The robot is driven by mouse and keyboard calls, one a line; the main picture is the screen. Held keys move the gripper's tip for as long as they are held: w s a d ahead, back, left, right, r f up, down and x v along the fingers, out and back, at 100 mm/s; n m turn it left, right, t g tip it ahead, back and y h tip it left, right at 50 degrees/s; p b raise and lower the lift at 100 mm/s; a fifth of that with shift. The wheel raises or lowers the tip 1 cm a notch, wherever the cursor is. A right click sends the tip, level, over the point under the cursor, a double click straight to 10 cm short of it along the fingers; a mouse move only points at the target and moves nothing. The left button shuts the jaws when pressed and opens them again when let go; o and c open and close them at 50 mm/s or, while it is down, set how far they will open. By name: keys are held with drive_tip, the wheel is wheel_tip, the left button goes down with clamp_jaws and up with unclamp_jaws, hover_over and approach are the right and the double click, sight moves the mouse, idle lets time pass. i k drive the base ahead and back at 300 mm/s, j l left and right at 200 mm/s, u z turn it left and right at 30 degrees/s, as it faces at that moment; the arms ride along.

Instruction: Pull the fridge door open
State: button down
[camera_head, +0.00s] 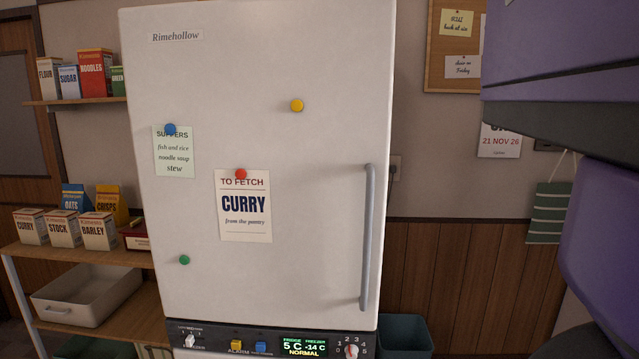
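The white fridge door (300,250) fills the middle of the head view and looks shut. A long grey vertical handle (368,240) runs down its right side. Notes headed "SUPPERS" (174,155) and "TO FETCH" (244,208) hang on the door, with several round magnets. A control panel (270,340) with a lit display sits below the door. Purple and dark parts of my arm show at the right edge, to the right of the handle. My gripper is not in view.
Shelves on the left hold several food boxes (97,232) and a pale tub (85,298). A dark bin (405,335) stands to the right of the fridge. A cork board (440,72) and a striped cloth (547,212) hang on the wall.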

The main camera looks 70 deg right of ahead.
sight(261, 129)
drive_tip(key=z, duration=1)
